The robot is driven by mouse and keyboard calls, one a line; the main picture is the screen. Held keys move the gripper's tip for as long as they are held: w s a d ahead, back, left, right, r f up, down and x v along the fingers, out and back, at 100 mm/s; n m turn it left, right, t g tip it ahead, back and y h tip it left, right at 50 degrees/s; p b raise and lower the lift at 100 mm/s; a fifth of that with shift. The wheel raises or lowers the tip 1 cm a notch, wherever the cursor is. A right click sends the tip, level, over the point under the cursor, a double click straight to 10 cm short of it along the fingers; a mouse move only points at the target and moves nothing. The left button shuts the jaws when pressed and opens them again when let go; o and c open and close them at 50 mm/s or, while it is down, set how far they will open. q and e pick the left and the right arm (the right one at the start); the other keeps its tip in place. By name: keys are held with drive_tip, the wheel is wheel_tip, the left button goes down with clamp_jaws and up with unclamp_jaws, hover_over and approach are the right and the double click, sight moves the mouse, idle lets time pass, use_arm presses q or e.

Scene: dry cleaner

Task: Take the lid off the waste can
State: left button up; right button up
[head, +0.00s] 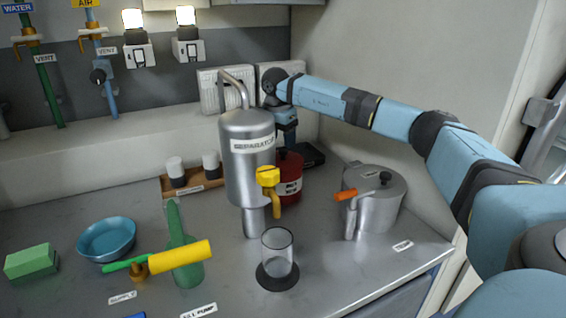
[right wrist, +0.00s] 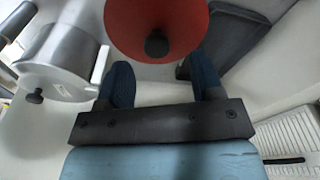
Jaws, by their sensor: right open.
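The red waste can (head: 290,180) stands on the counter near the back wall, partly hidden behind the metal cylinder apparatus in the head view. In the right wrist view its round red lid (right wrist: 140,22) shows from above, with a black knob (right wrist: 156,43) in the middle. My right gripper (head: 289,143) points down over the can in the head view. In the right wrist view the gripper (right wrist: 162,80) is open, with its fingers apart and the knob lying beyond the gap between them. Nothing is held. My left gripper is not in view.
The metal cylinder apparatus (head: 245,160) with a yellow valve stands just in front of the can. A metal pot (head: 380,208) with an orange handle is to the right. A black tray (right wrist: 228,40) lies beside the can. A glass cylinder (head: 277,252) stands in front.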

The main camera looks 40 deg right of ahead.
sight(283, 150)
drive_tip(key=f, duration=0.3)
drive_tip(key=f+b, duration=0.1)
drive_tip(key=f, duration=0.1)
drive_tip(key=shift+s+d, duration=0.2)
drive_tip(key=shift+d, duration=0.15)
drive_tip(key=c, duration=1)
drive_tip(key=shift+r, duration=0.2)
